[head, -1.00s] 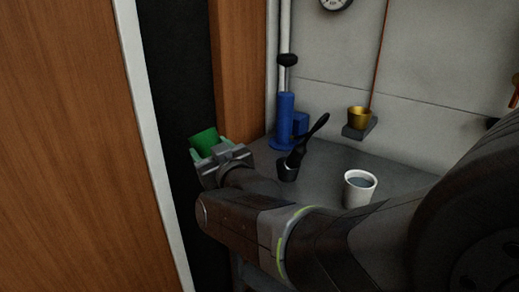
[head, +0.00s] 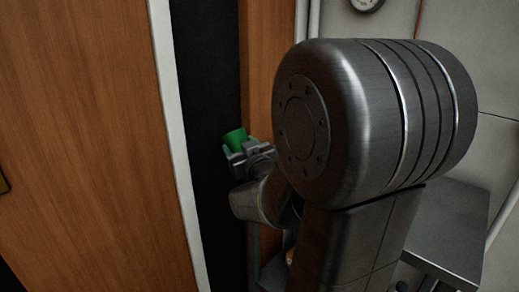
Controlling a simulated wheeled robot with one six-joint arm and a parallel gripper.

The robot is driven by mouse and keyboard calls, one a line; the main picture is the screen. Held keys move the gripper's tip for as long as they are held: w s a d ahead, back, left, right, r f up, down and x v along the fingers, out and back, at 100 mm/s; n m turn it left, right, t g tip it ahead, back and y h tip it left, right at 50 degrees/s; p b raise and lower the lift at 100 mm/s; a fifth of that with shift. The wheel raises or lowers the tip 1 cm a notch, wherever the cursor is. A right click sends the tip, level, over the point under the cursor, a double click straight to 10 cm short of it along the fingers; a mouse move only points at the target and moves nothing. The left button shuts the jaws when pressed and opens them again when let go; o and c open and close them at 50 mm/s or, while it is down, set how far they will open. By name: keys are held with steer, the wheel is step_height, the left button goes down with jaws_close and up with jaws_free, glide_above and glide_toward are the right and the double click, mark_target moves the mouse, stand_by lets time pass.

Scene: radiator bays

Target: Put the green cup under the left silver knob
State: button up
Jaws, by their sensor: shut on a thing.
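The green cup (head: 235,137) shows in the head view left of centre, against a dark upright strip. My gripper (head: 237,149) is shut on it and holds it in the air, slightly tilted. The lower part of the cup is hidden by the jaws.
A wooden panel (head: 85,150) with a white edge strip (head: 179,150) stands at the left. A narrower wooden post (head: 262,70) stands behind the gripper. A grey table (head: 455,230) shows at lower right, partly behind my arm.

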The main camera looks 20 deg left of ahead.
steer(key=shift+w+a+f+b, duration=0.2)
steer(key=shift+w+f, duration=0.2)
steer(key=shift+w, duration=0.25)
steer(key=shift+w+a+f+b, duration=0.2)
steer(key=shift+w+f, duration=0.2)
steer(key=shift+w, duration=0.2)
steer(key=shift+w+a+f+b, duration=0.2)
steer(key=shift+w+f, duration=0.2)
steer(key=shift+w, duration=0.25)
steer(key=o, duration=1)
steer(key=shift+c, duration=0.2)
steer(key=shift+f, duration=0.2)
